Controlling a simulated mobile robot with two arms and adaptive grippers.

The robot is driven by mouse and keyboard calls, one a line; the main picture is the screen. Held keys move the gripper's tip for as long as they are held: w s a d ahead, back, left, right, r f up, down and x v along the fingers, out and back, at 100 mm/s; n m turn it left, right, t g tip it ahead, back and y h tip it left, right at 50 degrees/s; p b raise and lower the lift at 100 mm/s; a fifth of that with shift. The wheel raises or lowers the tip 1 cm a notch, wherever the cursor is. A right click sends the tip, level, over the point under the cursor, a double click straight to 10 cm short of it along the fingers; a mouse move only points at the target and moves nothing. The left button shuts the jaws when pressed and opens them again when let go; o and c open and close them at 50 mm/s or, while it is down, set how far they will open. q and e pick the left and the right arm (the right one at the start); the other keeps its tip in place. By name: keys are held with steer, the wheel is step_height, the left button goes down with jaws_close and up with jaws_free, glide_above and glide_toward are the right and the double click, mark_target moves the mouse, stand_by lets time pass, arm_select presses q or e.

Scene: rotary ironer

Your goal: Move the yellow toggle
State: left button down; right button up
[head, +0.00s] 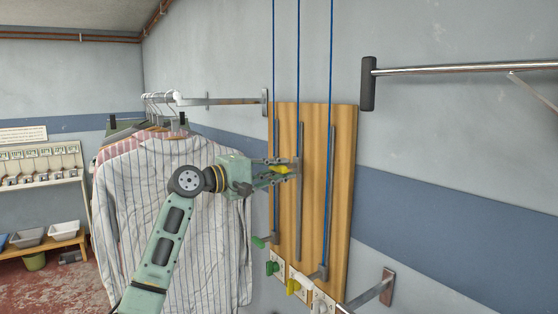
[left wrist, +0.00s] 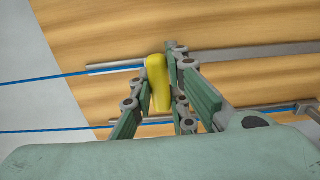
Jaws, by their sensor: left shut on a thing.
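My left gripper (head: 284,171) comes in from the left at the wooden board and is shut on a yellow handle (head: 279,170). In the left wrist view the yellow handle (left wrist: 158,82) stands between the fingers of the gripper (left wrist: 162,95). The handle is at the middle rail (head: 299,215), high up on the board, with a blue cord running upward from there. A second yellow piece, a small toggle (head: 293,287), sits on a white plate below the middle rail, apart from the gripper. My right gripper is not in view.
The wooden board (head: 342,190) also carries a left and a right rail with blue cords. A green handle (head: 258,242) is low at the left. A green toggle (head: 272,268) is below it. Striped shirts (head: 165,220) hang close behind my left arm. A metal bar (head: 450,68) projects at right.

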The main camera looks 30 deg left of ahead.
arm_select(q)
step_height(320, 180, down, 28)
steer(key=b, duration=1.4)
steer(key=shift+r, duration=0.2)
steer(key=shift+d+f, duration=0.1)
steer(key=shift+d, duration=0.05)
steer(key=c, duration=2.1)
jaws_free()
steer(key=o, duration=0.4)
steer(key=shift+r, duration=0.2)
steer(key=v, duration=1.2)
